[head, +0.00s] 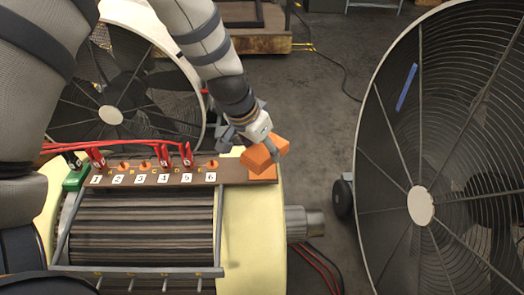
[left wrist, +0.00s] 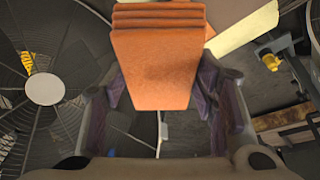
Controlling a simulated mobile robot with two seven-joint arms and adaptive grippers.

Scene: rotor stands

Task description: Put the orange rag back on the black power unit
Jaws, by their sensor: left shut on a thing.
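My left gripper (head: 264,146) is over the right end of a brown terminal board. It is shut on the orange rag (head: 258,160), a thick folded pad tilted in the fingers. In the left wrist view, the rag (left wrist: 155,70) sits between the two fingers of the left gripper (left wrist: 158,95), with layered folds at its top edge. In the head view a flat orange patch lies just under the rag at the board's end; I cannot tell whether it is part of the rag or whether they touch. I cannot make out the black power unit. My right gripper is not in view.
The brown board (head: 232,171) carries red clips (head: 164,156) and numbered labels on a cream machine housing (head: 255,235). A large caged fan (head: 440,150) stands at right, another (head: 125,85) behind the board. Grey floor (head: 315,120) is open between them; cables lie on it.

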